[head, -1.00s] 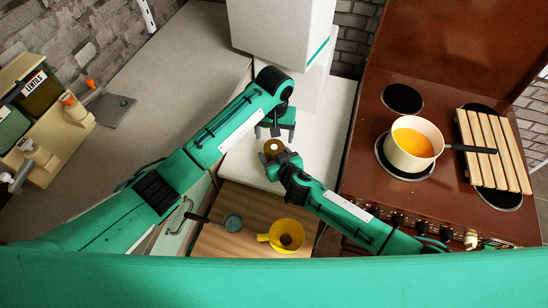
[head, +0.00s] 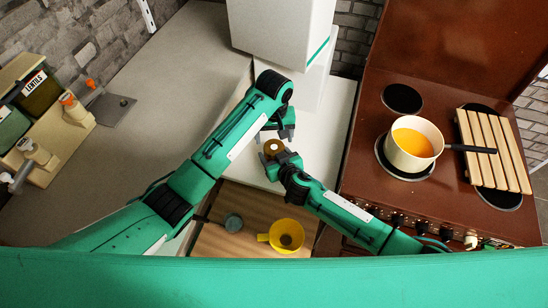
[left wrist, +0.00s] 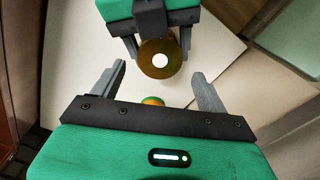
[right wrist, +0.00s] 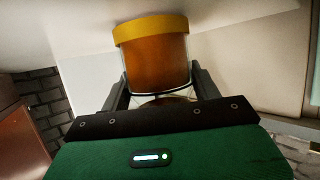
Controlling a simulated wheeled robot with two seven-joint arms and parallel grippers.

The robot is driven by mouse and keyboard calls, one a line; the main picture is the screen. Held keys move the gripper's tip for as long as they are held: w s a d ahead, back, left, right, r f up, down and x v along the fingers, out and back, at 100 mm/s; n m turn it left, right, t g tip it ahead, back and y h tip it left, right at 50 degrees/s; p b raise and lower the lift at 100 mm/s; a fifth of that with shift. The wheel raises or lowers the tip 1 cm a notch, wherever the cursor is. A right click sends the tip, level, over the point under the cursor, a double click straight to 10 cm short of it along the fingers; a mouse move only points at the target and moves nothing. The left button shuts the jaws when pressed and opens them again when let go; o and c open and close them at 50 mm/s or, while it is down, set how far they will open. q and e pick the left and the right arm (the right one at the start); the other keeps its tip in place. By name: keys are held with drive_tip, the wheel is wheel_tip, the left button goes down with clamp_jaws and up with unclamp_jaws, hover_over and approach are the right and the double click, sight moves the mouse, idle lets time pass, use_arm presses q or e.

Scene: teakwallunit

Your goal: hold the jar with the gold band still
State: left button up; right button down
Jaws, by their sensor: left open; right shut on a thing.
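The jar with the gold band (right wrist: 155,62) is amber-brown with a yellow-gold band around one end. My right gripper (right wrist: 160,86) is shut on it, one finger on each side. In the head view the jar (head: 273,147) shows as a brown disc above the white worktop. The left wrist view shows its round end (left wrist: 160,58) with a white centre. My left gripper (head: 279,133) is open just beyond the jar. In the left wrist view its spread fingers (left wrist: 158,88) point toward the jar, apart from it. A small green and orange thing (left wrist: 152,101) shows between them, partly hidden.
The stove (head: 365,185) at right carries a cream pot (head: 398,158) of orange contents and a slatted wooden rack (head: 492,150). A yellow funnel-like cup (head: 288,228) and a grey-green scoop (head: 233,222) lie on the wooden board (head: 255,242). A white block (head: 280,30) stands behind.

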sight(274, 147)
use_arm(q)
drive_tip(key=shift+f, duration=2.1)
drive_tip(key=c, duration=1)
drive_tip(key=shift+c, duration=0.2)
drive_tip(key=m, duration=0.3)
drive_tip(key=o, duration=1.1)
